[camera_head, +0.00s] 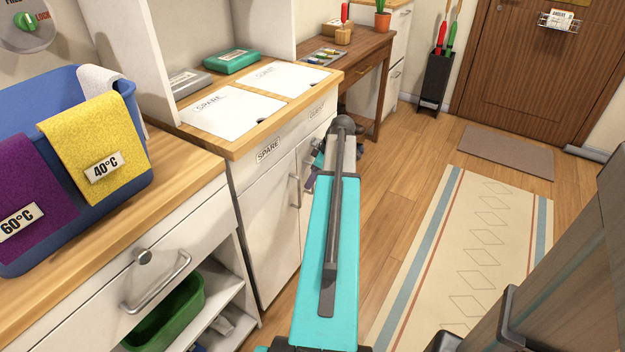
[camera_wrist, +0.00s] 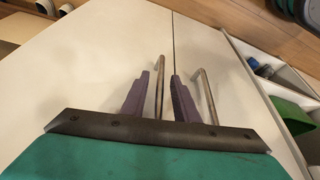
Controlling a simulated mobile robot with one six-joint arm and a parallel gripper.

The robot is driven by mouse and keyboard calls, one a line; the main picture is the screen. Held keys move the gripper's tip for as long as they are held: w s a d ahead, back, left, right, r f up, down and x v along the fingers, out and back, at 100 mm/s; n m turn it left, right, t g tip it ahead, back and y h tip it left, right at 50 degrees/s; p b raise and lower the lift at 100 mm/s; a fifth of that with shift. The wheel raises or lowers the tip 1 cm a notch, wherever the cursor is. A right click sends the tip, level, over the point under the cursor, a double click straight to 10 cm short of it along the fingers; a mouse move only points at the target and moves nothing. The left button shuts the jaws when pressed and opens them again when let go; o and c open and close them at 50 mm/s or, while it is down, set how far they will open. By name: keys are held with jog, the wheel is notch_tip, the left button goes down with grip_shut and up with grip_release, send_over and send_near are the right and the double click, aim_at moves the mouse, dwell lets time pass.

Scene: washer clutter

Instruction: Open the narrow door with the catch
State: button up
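A white cabinet (camera_head: 262,210) has two doors side by side, under labels SPARE (camera_head: 268,150) and GUEST (camera_head: 317,111). Each door has an upright bar handle near the middle seam. The SPARE-side handle (camera_head: 296,190) also shows in the wrist view (camera_wrist: 207,96). The GUEST-side handle (camera_wrist: 159,88) shows there too, but my arm hides it in the head view. Both doors look shut. My gripper (camera_wrist: 161,76) is open at the doors, its purple fingers on either side of the GUEST-side handle; contact cannot be told. No catch is visible.
A counter (camera_head: 180,190) with a blue basket (camera_head: 130,190) stands at the left, with a drawer handle (camera_head: 157,285) and a green bin (camera_head: 165,315) below. Open floor and a rug (camera_head: 480,225) lie to the right. A desk (camera_head: 355,65) stands beyond the cabinet.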

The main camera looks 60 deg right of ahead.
jog(key=shift+c, duration=0.2)
grip_shut()
jog(key=shift+a, duration=0.1)
dwell(1.0)
